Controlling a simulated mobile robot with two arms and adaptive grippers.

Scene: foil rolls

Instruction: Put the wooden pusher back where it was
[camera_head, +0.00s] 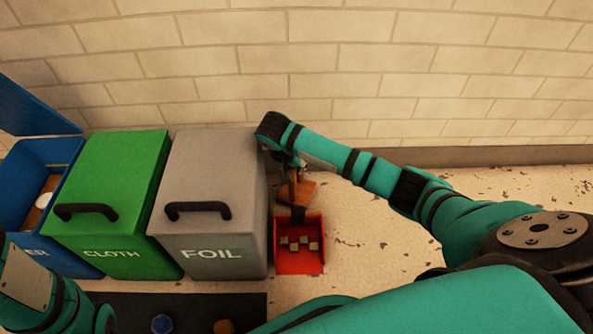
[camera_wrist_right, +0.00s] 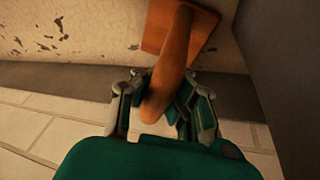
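The wooden pusher is an orange-brown handle with a flat square plate; its plate (camera_head: 308,189) shows just behind the red dustpan, right of the grey FOIL bin. In the right wrist view its handle (camera_wrist_right: 172,60) runs between the fingers of my right gripper (camera_wrist_right: 160,105), which look shut on it. In the head view my right gripper (camera_head: 291,163) points down at the pusher, partly hidden by its arm. I cannot tell whether the plate touches the floor. My left gripper is out of view; only its arm shows at the lower left.
The red dustpan (camera_head: 300,264) holds several small pieces. The closed grey FOIL bin (camera_head: 210,200), closed green CLOTH bin (camera_head: 110,195) and open blue bin (camera_head: 40,190) stand along the brick wall. A dark mat (camera_head: 195,308) lies in front.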

